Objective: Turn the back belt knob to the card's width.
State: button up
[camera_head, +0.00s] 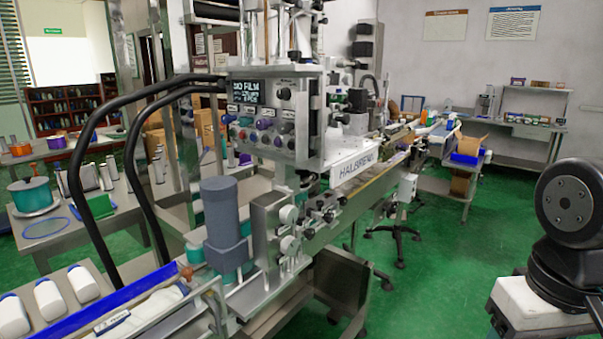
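The sleeve machine (320,150) stands in the middle. Two pale round knobs show on its front, an upper one (288,214) and a lower one (290,245), beside a grey metal block. Smaller dark-and-metal knobs (318,212) sit just right of them along the conveyor (375,187). I cannot tell which is the back belt knob, and no scale is readable. No width card can be made out for certain; a small white labelled piece (112,322) lies at the lower left. My gripper is not in view; only a part of my arm shows at the right.
A control panel (270,130) with coloured knobs and a display sits above. A grey cylinder (222,222) and black hoses (90,150) stand left of the knobs. White bottles (48,298) lie at lower left. Green floor (430,265) is open at right.

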aim_at(289, 214)
jog(key=u, duration=1.2)
jog(key=k, duration=0.55)
jog(key=z, duration=0.45)
